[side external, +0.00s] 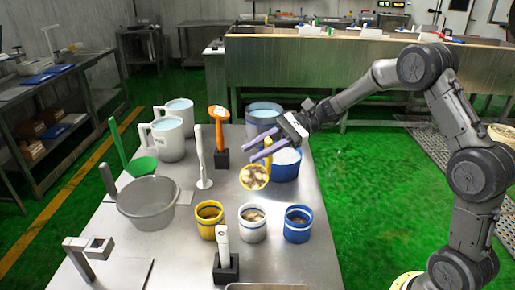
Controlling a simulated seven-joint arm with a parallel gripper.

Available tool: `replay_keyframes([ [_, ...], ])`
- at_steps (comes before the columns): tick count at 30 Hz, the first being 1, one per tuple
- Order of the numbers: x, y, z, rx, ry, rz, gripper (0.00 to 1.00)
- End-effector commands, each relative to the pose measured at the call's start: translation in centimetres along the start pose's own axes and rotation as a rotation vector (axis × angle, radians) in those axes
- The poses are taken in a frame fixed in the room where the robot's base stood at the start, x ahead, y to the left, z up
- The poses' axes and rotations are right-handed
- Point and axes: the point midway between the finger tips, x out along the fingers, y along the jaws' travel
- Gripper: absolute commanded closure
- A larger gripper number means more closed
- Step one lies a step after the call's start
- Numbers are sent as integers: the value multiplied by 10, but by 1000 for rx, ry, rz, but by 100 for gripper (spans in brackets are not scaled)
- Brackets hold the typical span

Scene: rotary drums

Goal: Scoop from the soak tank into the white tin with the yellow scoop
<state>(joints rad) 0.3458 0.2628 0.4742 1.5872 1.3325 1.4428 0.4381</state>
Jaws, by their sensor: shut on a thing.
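My gripper (251,149) is shut on the yellow scoop (254,187), whose short upright handle shows beside the fingers. The scoop's round bowl is tilted toward the camera and holds brown and whitish pieces. It hangs above the table, behind and above the white tin (252,230). The white tin has blue bands and some brownish pieces inside. I cannot tell for sure which vessel is the soak tank; a blue pot of water (264,117) stands at the back, and a blue tub (286,173) with white contents stands behind the scoop.
A yellow tin (209,230) and a blue tin (298,234) flank the white tin. A grey basin (147,215), a green scoop (138,165), white jugs (165,147) and an orange-handled tool (219,130) stand left. A white-handled tool in a black stand (226,268) is in front.

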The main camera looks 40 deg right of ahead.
Motion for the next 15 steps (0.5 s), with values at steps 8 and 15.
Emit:
replay_keyframes([
  [8, 2, 3, 2, -22, 13, 1, 100],
  [15, 4, 5, 2, -40, 26, 0, 100],
])
